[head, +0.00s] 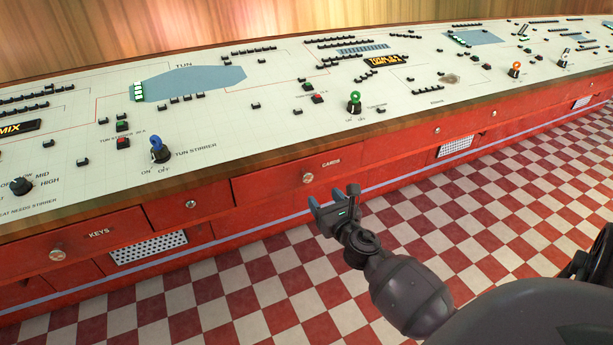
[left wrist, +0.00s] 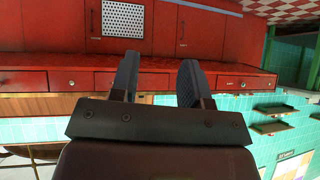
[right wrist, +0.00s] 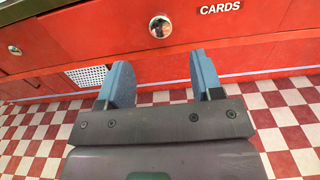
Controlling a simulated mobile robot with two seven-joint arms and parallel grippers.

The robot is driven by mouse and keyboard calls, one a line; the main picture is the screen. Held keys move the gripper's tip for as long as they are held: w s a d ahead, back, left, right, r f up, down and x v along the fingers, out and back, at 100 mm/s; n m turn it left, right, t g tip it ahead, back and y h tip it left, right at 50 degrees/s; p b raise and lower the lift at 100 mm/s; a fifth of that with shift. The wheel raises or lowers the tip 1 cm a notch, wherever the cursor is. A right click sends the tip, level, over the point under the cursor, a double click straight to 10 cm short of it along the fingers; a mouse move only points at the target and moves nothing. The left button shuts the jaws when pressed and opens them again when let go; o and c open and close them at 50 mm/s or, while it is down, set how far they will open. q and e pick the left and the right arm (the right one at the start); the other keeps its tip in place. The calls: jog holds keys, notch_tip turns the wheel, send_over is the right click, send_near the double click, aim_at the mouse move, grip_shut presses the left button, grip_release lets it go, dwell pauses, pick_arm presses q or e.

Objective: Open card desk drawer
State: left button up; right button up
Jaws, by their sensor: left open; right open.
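The red card desk drawer (head: 265,186) sits under the console's wooden edge, marked CARDS, and its front looks flush and shut. Its round metal knob (head: 308,178) is at its middle. The knob also shows at the top of the right wrist view (right wrist: 160,26), between and beyond the fingertips. My right gripper (head: 334,200) is open and empty, just right of and below the knob in the head view, apart from it. My left gripper (left wrist: 158,68) is open and empty in the left wrist view; it is out of the head view.
A KEYS drawer (head: 85,236) with its own knob (head: 57,255) is at the left. A white perforated grille (head: 148,248) lies between them. The console top (head: 300,110) carries switches and lights. The checkered floor (head: 460,220) in front is clear. The left wrist view shows teal tiles (left wrist: 285,60).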

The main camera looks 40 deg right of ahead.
aim_at(309, 178)
jog(key=b+x, duration=0.1)
jog(key=x, duration=0.8)
jog(key=shift+w+d+f, duration=0.1)
jog(key=shift+w+d, duration=0.05)
jog(key=shift+w, duration=0.05)
jog(key=shift+w+d, duration=0.1)
jog(key=shift+w, duration=0.35)
grip_shut()
